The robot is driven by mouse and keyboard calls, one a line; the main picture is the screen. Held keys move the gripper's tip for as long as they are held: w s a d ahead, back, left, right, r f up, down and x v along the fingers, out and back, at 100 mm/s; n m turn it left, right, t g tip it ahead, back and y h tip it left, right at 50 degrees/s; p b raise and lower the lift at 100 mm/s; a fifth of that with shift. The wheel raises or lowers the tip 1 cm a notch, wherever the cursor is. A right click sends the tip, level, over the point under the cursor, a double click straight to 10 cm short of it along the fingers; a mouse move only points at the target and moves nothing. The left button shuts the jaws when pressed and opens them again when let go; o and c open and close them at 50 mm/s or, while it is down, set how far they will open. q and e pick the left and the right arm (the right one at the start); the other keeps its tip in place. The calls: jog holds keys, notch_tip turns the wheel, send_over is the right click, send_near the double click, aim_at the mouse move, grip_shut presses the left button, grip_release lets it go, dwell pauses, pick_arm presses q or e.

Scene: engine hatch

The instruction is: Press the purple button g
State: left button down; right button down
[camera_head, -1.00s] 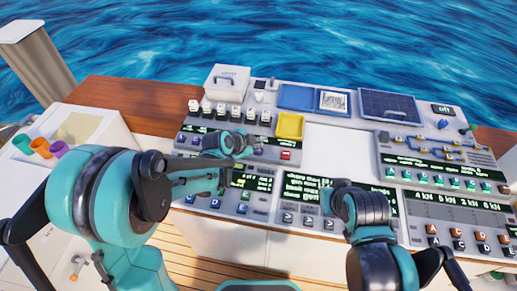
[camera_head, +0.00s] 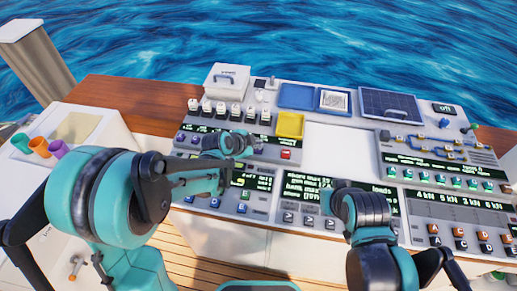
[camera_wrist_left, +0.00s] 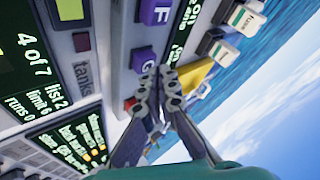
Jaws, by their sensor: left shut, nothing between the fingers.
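The purple button G (camera_wrist_left: 144,61) sits on a grey panel in the left wrist view, beside a purple button F (camera_wrist_left: 154,12). My left gripper (camera_wrist_left: 158,74) is shut and empty, its fingertips right at button G and overlapping its edge. I cannot tell whether they touch it or how far it is pressed. In the head view my left gripper (camera_head: 241,146) is over the left console panel and hides button G there. My right arm comes in at the lower right; its gripper does not show.
A row of white switches (camera_head: 235,113) stands just behind the left gripper. A yellow tray (camera_head: 290,125) and a red button (camera_head: 286,154) lie to its right. Several dark green displays (camera_head: 310,190) and button rows fill the console.

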pick_arm(q)
jog(key=shift+f+b, duration=0.75)
dwell(0.9)
jog(key=shift+r, duration=0.1)
jog(key=shift+r+p, duration=0.95)
jog(key=shift+r, duration=0.15)
jog(key=shift+r+p, duration=1.85)
jog(key=shift+r, duration=0.7)
notch_tip(320, 180, up, 7)
jog(key=p, duration=0.5)
